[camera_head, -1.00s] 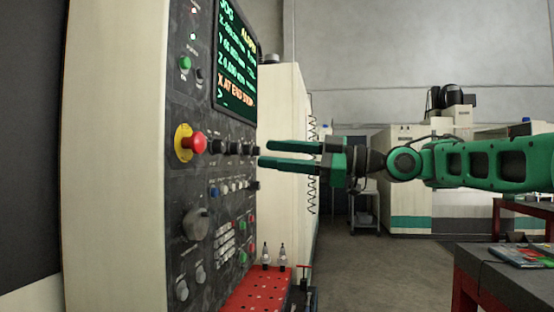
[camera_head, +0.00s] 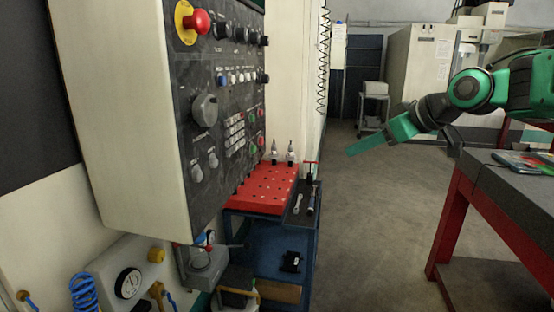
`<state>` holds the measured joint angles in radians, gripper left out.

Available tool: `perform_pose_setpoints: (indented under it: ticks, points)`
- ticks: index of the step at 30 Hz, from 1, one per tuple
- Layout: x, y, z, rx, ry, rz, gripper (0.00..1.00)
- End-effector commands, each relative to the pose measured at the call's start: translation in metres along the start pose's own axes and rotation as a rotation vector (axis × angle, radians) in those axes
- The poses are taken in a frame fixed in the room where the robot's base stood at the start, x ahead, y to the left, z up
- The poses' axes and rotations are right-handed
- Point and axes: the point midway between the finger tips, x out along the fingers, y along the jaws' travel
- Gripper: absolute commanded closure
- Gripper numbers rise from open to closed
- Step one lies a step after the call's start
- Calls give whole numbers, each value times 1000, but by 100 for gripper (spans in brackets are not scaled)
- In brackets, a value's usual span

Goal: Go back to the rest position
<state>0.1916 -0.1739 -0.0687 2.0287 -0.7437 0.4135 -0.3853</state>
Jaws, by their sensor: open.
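My gripper (camera_head: 366,144) is at the right of the head view, in free air over the aisle between the control panel and the table. One flat green finger points left and slightly down; the second finger cannot be made out clearly behind or beside it. Nothing shows held in it. My green arm reaches in from the right edge. The control panel (camera_head: 228,105) stands at the left, with a red mushroom button (camera_head: 198,22) on a yellow collar, black knobs and several small buttons. The gripper is well apart from the panel.
A red perforated rack (camera_head: 265,188) with two tool holders sits on a blue cart (camera_head: 262,245). A grey-topped table (camera_head: 500,195) with red legs stands at the right, under my arm. A grey trolley (camera_head: 374,105) stands at the back. The floor (camera_head: 375,215) between is clear.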

Motion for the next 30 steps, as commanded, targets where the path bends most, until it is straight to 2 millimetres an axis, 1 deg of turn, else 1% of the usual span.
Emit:
perform_pose_setpoints:
  ticks: [1,2,3,5,6,8,9,11,12,14,15,18,21,24,27,30]
  points:
    - [-8,6,31,71,-69,37,54]
    - [-13,9,50,114,-110,60,54]
    - [-20,12,75,174,-165,89,54]
    - [-32,14,113,264,-243,130,54]
    - [-41,15,137,327,-294,159,54]
    - [-56,12,174,420,-369,199,54]
    - [-66,9,198,482,-417,225,54]
    - [-83,2,232,578,-488,265,54]
    - [-94,-5,255,642,-534,290,54]
    - [-112,-17,288,740,-602,328,54]
    - [-124,-26,308,804,-645,352,54]
    - [-151,-51,352,954,-742,407,54]
    - [-173,-74,383,1072,-817,450,54]
    - [-188,-90,403,1153,-865,479,54]
    - [-195,-98,412,1193,-890,493,54]
    - [-196,-100,414,1203,-896,497,54]
